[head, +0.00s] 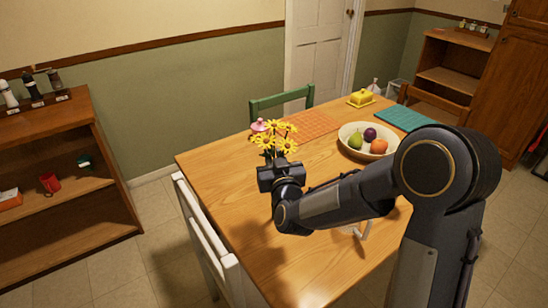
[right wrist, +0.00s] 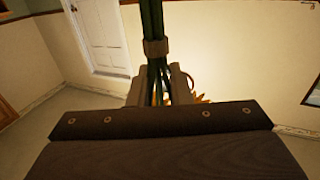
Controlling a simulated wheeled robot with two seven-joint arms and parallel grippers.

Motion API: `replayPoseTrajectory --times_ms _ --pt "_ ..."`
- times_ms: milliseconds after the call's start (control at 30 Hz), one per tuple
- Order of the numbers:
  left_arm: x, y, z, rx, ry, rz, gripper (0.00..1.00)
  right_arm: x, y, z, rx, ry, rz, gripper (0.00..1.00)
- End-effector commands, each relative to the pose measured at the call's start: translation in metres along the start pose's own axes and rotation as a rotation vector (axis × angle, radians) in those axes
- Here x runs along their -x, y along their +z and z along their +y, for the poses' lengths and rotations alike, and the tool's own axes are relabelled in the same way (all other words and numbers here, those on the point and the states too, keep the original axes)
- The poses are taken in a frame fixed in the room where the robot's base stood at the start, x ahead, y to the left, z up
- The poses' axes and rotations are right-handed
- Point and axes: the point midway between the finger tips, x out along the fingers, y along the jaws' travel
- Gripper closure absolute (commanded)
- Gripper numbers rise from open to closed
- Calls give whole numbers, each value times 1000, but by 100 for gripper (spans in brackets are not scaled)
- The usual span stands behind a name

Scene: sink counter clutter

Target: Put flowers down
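A bunch of yellow flowers (head: 275,138) shows just above my right gripper (head: 279,172) in the head view, over the left part of the wooden table (head: 225,165). In the right wrist view the green stems (right wrist: 152,25), bound by a brown band, run between the two fingers of my right gripper (right wrist: 160,90). The fingers are closed around the stems. A bit of yellow petal shows beside the fingers. The head view does not clearly show the fingertips, nor the gap between the bunch and the tabletop. My left gripper is not in view.
A bowl (head: 350,133) with several fruits, a yellow butter dish (head: 360,97), an orange mat (head: 310,124) and a teal mat (head: 404,117) are on the table. A pink object (head: 258,125) stands behind the flowers. The table's front left is bare. A white chair (head: 205,235) stands left.

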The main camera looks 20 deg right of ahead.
Motion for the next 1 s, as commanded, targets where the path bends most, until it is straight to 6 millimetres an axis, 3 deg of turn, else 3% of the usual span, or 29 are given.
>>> replayPoseTrajectory --times_ms 167,533,1000 --pt "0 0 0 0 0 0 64 0 0 0 0 0 0 61" --pt "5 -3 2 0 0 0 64 2 -5 0 0 0 -1 61" --pt "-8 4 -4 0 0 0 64 95 -3 0 0 -1 0 61"
